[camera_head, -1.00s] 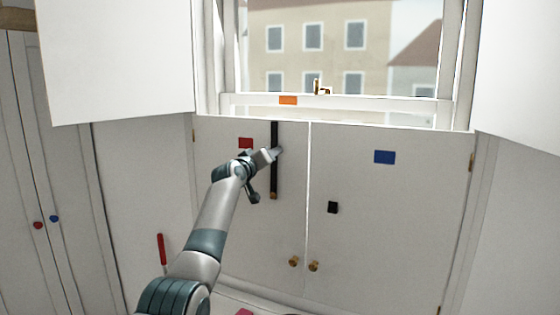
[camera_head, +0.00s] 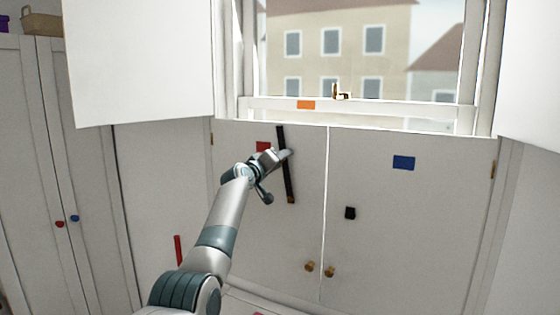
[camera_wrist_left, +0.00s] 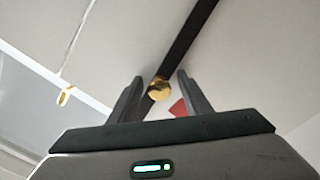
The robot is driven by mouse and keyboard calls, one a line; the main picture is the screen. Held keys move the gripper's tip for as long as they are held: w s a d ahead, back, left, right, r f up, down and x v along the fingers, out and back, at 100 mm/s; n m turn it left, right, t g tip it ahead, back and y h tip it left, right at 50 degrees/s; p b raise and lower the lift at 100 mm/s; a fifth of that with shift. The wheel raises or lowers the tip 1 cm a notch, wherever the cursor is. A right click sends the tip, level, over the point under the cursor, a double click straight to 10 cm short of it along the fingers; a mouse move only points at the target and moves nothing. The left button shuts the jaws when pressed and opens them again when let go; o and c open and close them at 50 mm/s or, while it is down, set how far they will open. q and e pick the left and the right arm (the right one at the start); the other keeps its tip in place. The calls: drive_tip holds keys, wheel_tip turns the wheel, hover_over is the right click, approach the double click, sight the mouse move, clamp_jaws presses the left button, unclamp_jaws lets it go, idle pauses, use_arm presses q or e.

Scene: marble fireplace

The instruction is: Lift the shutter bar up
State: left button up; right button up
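The shutter bar (camera_head: 286,172) is a long black bar on the left shutter panel (camera_head: 250,225). It leans slightly, its top toward the left, with a brass piece at its lower end. My left gripper (camera_head: 284,156) is at the bar's upper half. In the left wrist view, the two fingers (camera_wrist_left: 160,84) are apart, with the bar (camera_wrist_left: 190,40) and a round brass knob (camera_wrist_left: 159,89) showing between them. I cannot tell whether a finger touches the bar. My right gripper is not in view.
A red patch (camera_head: 263,147) is left of the bar. The right shutter panel (camera_head: 430,220) has a blue patch (camera_head: 403,162) and a black catch (camera_head: 350,213). Brass knobs (camera_head: 310,266) are low near the seam. The window (camera_head: 360,60) is above; a cabinet (camera_head: 30,170) stands left.

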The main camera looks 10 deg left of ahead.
use_arm(q)
drive_tip(key=shift+s+a+r, duration=0.1)
drive_tip(key=shift+a, duration=0.1)
drive_tip(key=b+v, duration=0.7)
drive_tip(key=v, duration=1)
idle(0.4)
drive_tip(key=shift+d, duration=0.15)
